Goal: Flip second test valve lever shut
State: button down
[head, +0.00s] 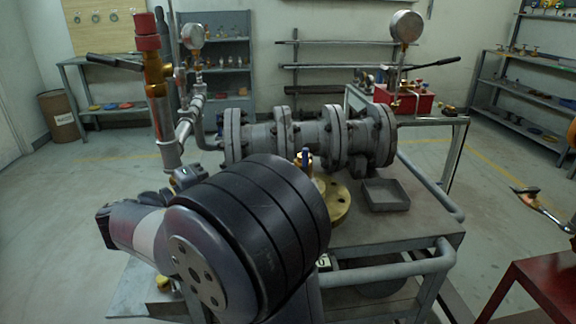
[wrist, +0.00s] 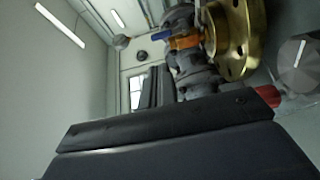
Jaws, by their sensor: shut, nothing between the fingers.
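Two levered valves show in the head view. One has a black lever (head: 115,62) reaching left from a brass valve (head: 154,75) at the upper left. The other has a black lever (head: 435,63) at the upper right, beside a gauge. A small blue handle (head: 305,155) stands by the brass flange in the middle; in the wrist view a blue handle (wrist: 161,35) shows on an orange-brass valve (wrist: 186,42). Which is the second test valve is unclear. My gripper (wrist: 157,86) is shut and empty, apart from the blue handle; my arm hides it in the head view.
A grey flanged pipe (head: 310,135) lies across the metal bench (head: 405,235). Gauges (head: 406,27) rise at both sides. A red table (head: 545,285) stands at lower right.

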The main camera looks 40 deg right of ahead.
jog(key=shift+d, duration=0.1)
jog(key=d+b, duration=0.1)
jog(key=d, duration=1.3)
jog(key=shift+s, duration=0.2)
jog(key=shift+s+d+r+m+y, duration=0.2)
jog(key=shift+m+y, duration=0.1)
jog(key=shift+y, duration=0.2)
jog(key=s+d+f+m+t+y+p, duration=0.1)
jog(key=s+d+m+t+y+p, duration=0.3)
jog(key=y+p, duration=0.5)
jog(key=shift+d+f+m+t+y, duration=0.25)
jog(key=shift+d+m+t+y, duration=0.15)
jog(key=shift+d+m+y, duration=0.5)
jog(key=shift+s+r, duration=0.1)
